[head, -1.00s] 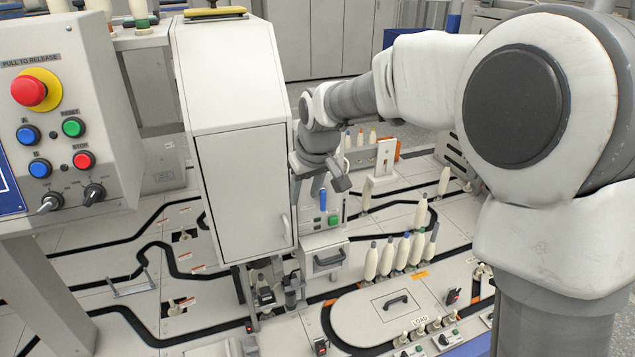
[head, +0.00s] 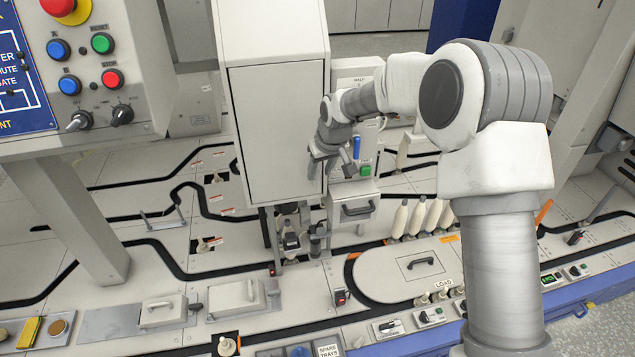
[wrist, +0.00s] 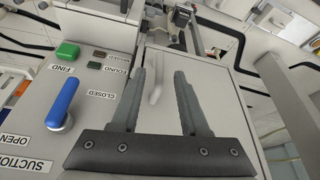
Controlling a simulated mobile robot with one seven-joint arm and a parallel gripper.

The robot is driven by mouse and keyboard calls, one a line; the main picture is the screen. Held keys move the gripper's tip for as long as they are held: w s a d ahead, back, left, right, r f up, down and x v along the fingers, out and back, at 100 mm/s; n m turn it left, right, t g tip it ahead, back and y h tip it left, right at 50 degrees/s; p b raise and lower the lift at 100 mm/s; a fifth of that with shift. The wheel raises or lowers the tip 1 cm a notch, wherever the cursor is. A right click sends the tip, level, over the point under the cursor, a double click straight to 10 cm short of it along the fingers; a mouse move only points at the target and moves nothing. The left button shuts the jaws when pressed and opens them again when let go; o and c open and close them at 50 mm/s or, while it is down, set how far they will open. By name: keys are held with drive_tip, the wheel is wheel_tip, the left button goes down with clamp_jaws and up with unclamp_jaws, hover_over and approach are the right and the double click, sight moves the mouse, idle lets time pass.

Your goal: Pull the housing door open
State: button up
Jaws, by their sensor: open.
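The housing door (head: 278,140) is the tall flat white panel on the white housing in the head view. It looks shut, flush with its frame. In the wrist view the door (wrist: 218,112) fills the area right of the control panel. Its pale bar handle (wrist: 155,88) shows between and beyond my two grey fingers, nearer the left one. My gripper (wrist: 160,72) is open with nothing gripped. In the head view my gripper (head: 320,168) is at the door's right edge and hides the handle. I cannot tell whether a finger touches the door.
A panel with a blue lever (wrist: 64,103) and green button (wrist: 66,52) lies close left of my fingers in the wrist view. A drawer (head: 354,208) sits below it. Several white bobbins (head: 418,216) stand to the right. The control box (head: 85,75) is left of the housing.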

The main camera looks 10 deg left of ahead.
sight(318, 177)
drive_tip(key=x, duration=0.5)
drive_tip(key=shift+b, duration=0.3)
clamp_jaws()
idle(1.1)
